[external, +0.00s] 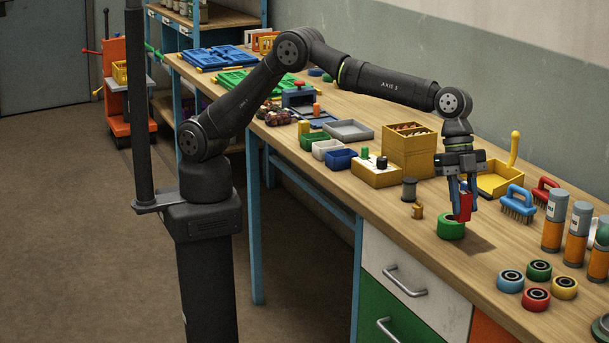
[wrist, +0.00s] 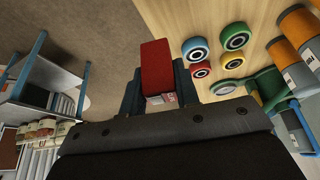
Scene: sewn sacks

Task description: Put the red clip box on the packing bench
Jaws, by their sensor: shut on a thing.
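The red clip box (external: 464,206) is between the fingers of my gripper (external: 461,196), which is shut on it. It is held just above the wooden packing bench (external: 330,90), over or close behind a green tape roll (external: 451,228). A shadow lies on the bench just right of it. In the wrist view the red clip box (wrist: 156,66) sticks out beyond my gripper (wrist: 155,95), with a pale label at its near end. The external view does not clearly show whether the box touches the green roll.
Several coloured rolls (external: 538,270) stand at the right. Spray cans (external: 554,220), a blue brush (external: 517,204) and a yellow dustpan (external: 497,179) stand behind. A dark spool (external: 409,189) and a small brass piece (external: 418,211) are left. Bare bench lies between the green roll and the coloured rolls.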

